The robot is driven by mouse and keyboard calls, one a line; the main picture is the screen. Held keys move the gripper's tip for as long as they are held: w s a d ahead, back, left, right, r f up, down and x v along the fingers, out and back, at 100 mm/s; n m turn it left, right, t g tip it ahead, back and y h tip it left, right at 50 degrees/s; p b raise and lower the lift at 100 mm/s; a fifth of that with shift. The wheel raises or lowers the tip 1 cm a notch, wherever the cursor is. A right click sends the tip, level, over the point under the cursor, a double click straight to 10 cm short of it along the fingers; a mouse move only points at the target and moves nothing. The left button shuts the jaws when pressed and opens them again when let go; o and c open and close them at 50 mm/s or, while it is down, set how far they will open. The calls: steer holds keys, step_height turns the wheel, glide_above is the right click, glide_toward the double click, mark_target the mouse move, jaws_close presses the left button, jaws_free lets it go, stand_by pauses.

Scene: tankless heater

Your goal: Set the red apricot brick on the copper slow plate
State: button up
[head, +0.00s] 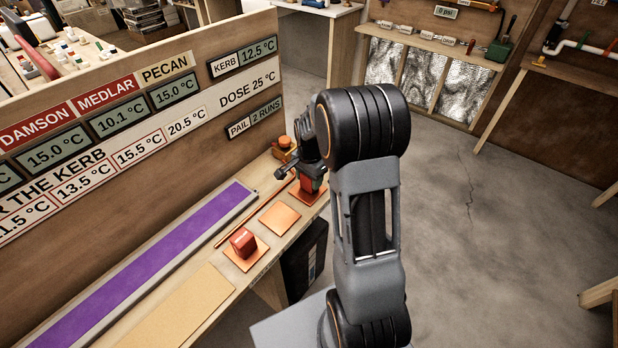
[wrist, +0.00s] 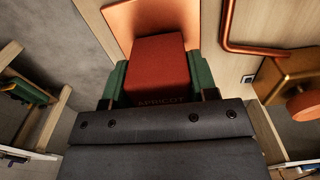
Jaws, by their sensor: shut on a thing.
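The red apricot brick (wrist: 160,65), with APRICOT lettered on its near edge, sits between the green finger pads of my gripper (wrist: 158,84) in the wrist view. My gripper is shut on it. In the head view my gripper (head: 311,178) holds the brick at the far copper-coloured plate (head: 299,197). That plate also shows behind the brick in the wrist view (wrist: 120,20). I cannot tell whether the brick touches it. Two similar plates lie nearer on the bench: a bare middle one (head: 280,218) and a near one (head: 238,258) bearing another red brick (head: 243,242).
A copper pipe (head: 250,216) runs along the bench behind the plates. A brass fitting with an orange knob (head: 285,146) stands just past my gripper. A purple strip (head: 150,270) and a sign board (head: 140,130) line the back. Open floor lies right.

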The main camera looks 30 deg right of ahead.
steer(key=shift+f, duration=0.15)
steer(key=o, duration=1.1)
steer(key=shift+o, duration=0.2)
step_height(320, 180, up, 14)
steer(key=shift+f, duration=0.1)
